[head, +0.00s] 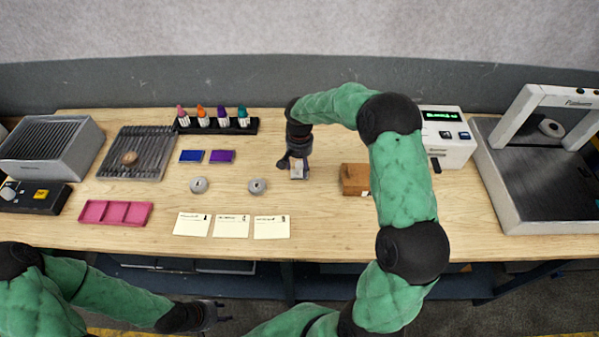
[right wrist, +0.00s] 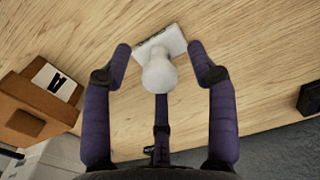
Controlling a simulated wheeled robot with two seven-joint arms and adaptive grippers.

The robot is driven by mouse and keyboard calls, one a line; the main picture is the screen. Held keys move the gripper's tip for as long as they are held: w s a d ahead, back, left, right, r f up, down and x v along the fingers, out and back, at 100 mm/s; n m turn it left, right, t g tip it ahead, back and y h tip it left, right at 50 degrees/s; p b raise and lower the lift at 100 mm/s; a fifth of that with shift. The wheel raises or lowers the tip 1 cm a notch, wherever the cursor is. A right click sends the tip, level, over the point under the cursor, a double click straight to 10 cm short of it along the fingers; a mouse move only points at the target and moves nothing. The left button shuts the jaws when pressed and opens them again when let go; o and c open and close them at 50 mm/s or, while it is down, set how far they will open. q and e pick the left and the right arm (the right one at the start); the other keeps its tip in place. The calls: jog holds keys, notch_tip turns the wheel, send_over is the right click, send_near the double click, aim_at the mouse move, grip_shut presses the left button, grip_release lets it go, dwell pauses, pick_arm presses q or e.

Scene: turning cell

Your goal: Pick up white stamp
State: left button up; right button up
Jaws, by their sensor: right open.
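The white stamp (right wrist: 159,72) has a rounded knob handle on a flat square base, and it stands on the wooden table. In the head view the stamp (head: 298,173) shows just below my right gripper (head: 294,162), partly covered by it. In the right wrist view my right gripper (right wrist: 160,52) is open, with a finger on each side of the knob and visible gaps between. My left gripper (head: 212,312) hangs in front of the table's near edge, away from the stamp; its jaw opening is unclear.
A brown wooden block (head: 354,179) stands right of the stamp; it also shows in the right wrist view (right wrist: 27,110). Two grey round pieces (head: 257,186) and several white cards (head: 232,225) lie left. A white device (head: 446,146) stands at the right. Bare table lies around the stamp.

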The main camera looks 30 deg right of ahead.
grip_shut()
jog(key=shift+r, duration=0.15)
jog(key=shift+r, duration=0.6)
jog(key=a+r+p, duration=0.2)
jog(key=a+r, duration=0.9)
jog(key=a, duration=0.3)
jog(key=shift+s+r, duration=0.3)
jog(key=shift+s, duration=0.1)
